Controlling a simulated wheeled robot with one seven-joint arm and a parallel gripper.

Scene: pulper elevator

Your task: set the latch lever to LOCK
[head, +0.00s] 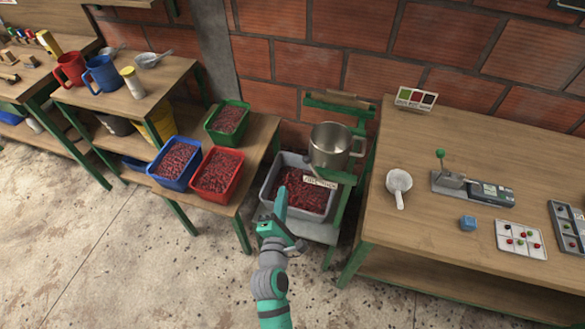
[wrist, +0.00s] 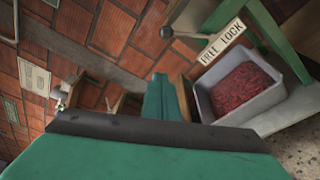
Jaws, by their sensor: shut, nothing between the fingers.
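The latch lever shows in the wrist view as a thin metal rod with a dark ball knob (wrist: 166,32). It lies beside a pale label reading FREE LOCK (wrist: 222,42). I cannot tell which word it is set to. In the head view the same label (head: 320,182) is on the green elevator frame (head: 340,210), below a metal pot; the lever is hard to make out there. My gripper (head: 282,203) is shut and empty, in front of the frame and left of the label. Its teal fingers (wrist: 165,98) are apart from the lever.
A grey bin (head: 264,190) of red cherries sits low in the frame. The metal pot (head: 330,140) is above it. Red (head: 232,190) and blue (head: 180,185) bins stand on the left bench. A table (head: 400,235) holding a scoop and small items is at right.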

